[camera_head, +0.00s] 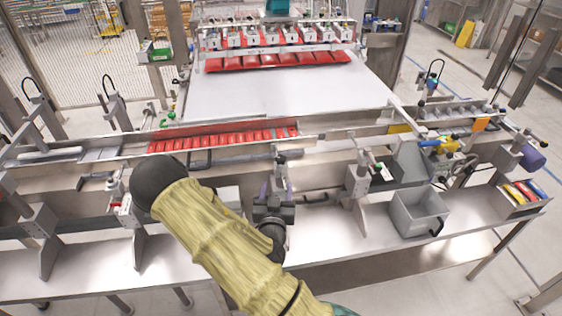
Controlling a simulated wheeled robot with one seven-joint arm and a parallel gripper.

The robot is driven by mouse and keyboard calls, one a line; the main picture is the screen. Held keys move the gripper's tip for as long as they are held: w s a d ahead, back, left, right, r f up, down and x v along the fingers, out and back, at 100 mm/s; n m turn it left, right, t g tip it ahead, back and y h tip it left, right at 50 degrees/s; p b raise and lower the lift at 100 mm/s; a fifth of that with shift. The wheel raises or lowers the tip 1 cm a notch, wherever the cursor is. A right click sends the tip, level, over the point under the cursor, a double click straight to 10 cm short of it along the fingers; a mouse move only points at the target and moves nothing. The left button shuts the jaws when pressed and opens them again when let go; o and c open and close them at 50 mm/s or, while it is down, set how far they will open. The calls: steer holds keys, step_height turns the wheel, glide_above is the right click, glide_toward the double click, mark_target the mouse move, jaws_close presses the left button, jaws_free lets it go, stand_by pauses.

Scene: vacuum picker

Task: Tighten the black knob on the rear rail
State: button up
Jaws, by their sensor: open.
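My gripper (277,187) is open, with its fingers pointing away from me toward the rails. It is low in the middle of the view. A small dark knob (281,159) sits on a clamp just beyond the fingertips. I cannot tell whether the fingers touch it or whether it is the task's knob. The metal rail (340,143) behind it runs across the machine. Another clamp post with a dark knob (378,167) stands to the right. My yellow-sleeved arm hides part of the near bench.
Red pouches (225,139) lie in the channel at left. The picker head (277,40) hangs over the white belt (280,98) with more red pouches. A grey bin (436,206) stands on the bench at right. Clamp posts (357,184) stand along the front.

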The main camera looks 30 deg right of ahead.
mark_target(280, 162)
steer(key=b+x, duration=0.1)
steer(key=x, duration=1.3)
steer(key=shift+w+d+r, duration=0.1)
steer(key=shift+d, duration=0.1)
steer(key=shift+w+d, duration=0.25)
steer(key=shift+w, duration=0.2)
steer(key=c, duration=1)
